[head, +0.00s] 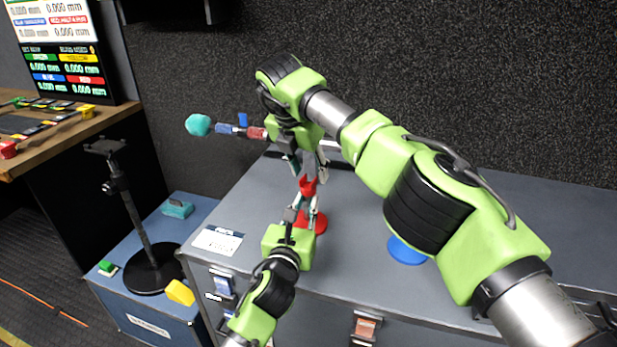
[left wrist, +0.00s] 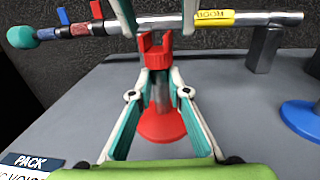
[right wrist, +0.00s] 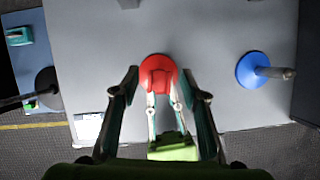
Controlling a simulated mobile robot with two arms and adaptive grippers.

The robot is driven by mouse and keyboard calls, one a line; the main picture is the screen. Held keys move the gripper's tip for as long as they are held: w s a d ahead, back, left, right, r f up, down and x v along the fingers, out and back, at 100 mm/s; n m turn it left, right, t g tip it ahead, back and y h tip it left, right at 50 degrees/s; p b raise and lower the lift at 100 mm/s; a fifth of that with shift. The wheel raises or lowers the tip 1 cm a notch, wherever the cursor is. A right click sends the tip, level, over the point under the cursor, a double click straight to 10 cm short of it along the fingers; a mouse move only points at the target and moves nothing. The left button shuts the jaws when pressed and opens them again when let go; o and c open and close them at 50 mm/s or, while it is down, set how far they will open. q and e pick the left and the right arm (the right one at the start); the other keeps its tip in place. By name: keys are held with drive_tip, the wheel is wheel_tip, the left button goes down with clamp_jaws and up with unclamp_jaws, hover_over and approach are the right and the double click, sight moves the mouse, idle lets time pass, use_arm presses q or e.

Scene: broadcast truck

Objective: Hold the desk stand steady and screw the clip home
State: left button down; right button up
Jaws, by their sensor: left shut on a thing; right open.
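The desk stand has a round red base (left wrist: 163,126) and a short grey post (left wrist: 162,92) on the grey counter. It appears upright. A red forked clip (head: 308,187) sits on top of the post; it also shows in the left wrist view (left wrist: 155,54). My left gripper (left wrist: 160,82) is shut on the stand's post, just below the clip. My right gripper (head: 309,171) is directly above the clip, pointing down. Its fingers are open and apart, on either side of the clip in the right wrist view (right wrist: 160,80). The thread under the clip is hidden.
A boom pole (left wrist: 262,18) with a teal tip (head: 198,125) runs across behind the clip. A blue-based stand (head: 406,250) is to the right. A blue case (head: 130,300) at left bears a black stand (head: 150,270). The counter's front between the stands is clear.

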wheel_tip(320, 180, up, 2)
drive_tip(key=o, duration=0.5)
drive_tip(key=shift+o, duration=0.2)
drive_tip(key=v, duration=1.2)
